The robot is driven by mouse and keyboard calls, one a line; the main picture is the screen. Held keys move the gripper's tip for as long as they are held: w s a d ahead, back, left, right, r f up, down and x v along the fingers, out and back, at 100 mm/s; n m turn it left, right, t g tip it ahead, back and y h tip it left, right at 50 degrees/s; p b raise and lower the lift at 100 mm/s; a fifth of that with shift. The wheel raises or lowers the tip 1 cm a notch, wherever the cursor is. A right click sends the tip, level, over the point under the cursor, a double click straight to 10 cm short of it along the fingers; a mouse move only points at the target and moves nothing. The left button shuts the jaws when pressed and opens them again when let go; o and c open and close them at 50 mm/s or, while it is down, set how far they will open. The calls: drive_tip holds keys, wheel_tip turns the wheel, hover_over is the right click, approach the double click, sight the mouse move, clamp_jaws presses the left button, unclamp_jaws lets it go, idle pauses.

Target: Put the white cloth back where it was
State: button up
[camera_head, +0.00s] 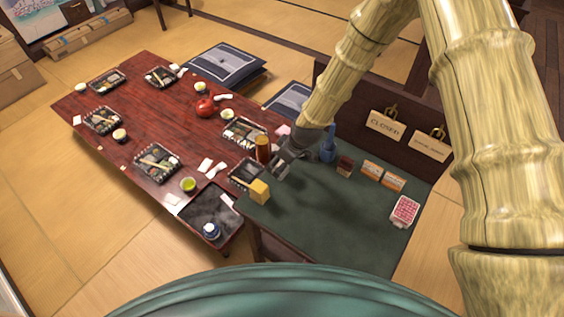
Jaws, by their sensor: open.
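Several small white pieces lie on the red-brown low table (140,130). A white flat piece (205,165) and another white piece (221,168) lie side by side near its middle right. More white pieces show beside the teapot (223,97) and near the table's front edge (173,199). I cannot tell which of these is the white cloth. My gripper (281,170) is open, low over the left part of the dark green counter top (330,225). It is close to a yellow block (259,192) and an orange-brown cylinder (263,149). Nothing shows between its fingers, though they are small and dark here.
A black tray (214,196) with a blue-and-white pot (211,230) sits at the table's near corner. A red teapot (205,107) and dark food trays cover the table.

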drive_tip(key=b+v, duration=0.4)
drive_tip(key=v, duration=0.8)
idle(0.6)
